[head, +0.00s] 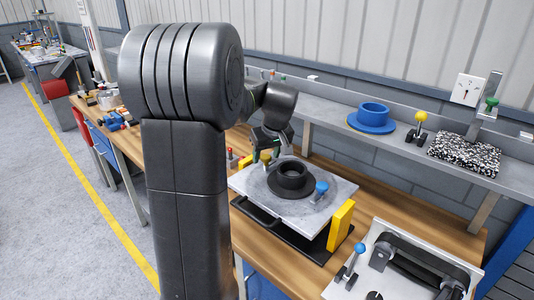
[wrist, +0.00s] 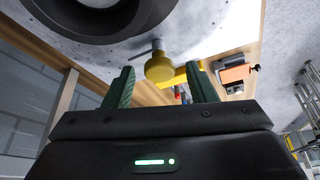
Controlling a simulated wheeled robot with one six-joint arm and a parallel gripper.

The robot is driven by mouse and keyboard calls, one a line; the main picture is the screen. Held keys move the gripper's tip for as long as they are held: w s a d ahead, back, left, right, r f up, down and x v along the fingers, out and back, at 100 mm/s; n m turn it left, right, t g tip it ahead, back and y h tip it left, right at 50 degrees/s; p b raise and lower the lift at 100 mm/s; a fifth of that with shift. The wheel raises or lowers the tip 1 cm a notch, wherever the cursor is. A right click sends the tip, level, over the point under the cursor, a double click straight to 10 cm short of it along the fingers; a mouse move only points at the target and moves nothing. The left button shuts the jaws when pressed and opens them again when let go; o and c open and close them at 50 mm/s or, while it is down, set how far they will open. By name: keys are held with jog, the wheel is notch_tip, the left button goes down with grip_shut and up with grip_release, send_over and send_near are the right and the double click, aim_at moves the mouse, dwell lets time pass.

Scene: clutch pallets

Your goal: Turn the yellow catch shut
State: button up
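The yellow catch (head: 265,158) has a round yellow knob and sits at the far edge of the grey plate (head: 327,204), beside the black hub (head: 291,175). In the wrist view its knob (wrist: 159,68) shows with a thin metal pin on its left. My gripper (head: 264,154) is over the catch, pointing down. In the wrist view its two green fingers (wrist: 161,72) are apart, with the knob in line with the gap near their tips. I cannot tell whether either finger touches it. A blue-knobbed catch (head: 321,188) stands on the hub's other side.
A yellow block (head: 341,225) stands at the plate's right corner. A red-knobbed piece (head: 230,157) is at the left. The shelf (head: 388,139) behind holds a blue hub (head: 372,117) and a yellow-knobbed lever (head: 418,125).

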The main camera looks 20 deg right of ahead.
jog(key=c, duration=0.9)
jog(key=shift+m, duration=0.3)
jog(key=m+h, duration=0.2)
jog(key=m, duration=0.2)
jog(key=shift+a+m+b, duration=0.15)
jog(key=shift+m+b, duration=0.15)
jog(key=shift+b, duration=0.05)
jog(key=m, duration=0.2)
jog(key=m+g+h+b, duration=0.1)
jog(key=m, duration=0.1)
jog(key=shift+w+a, duration=0.15)
jog(key=shift+w, duration=0.05)
jog(key=m+g+b, duration=0.1)
jog(key=m, duration=0.1)
jog(key=m+h, duration=0.1)
jog(key=m, duration=0.1)
jog(key=shift+w+m+g+b, duration=0.1)
jog(key=shift+m+g+b, duration=0.25)
jog(key=shift+m+g, duration=0.05)
jog(key=shift+w+m+g+h, duration=0.1)
jog(key=shift+m+g+h, duration=0.4)
jog(key=shift+m, duration=1.4)
jog(key=shift+g, duration=0.3)
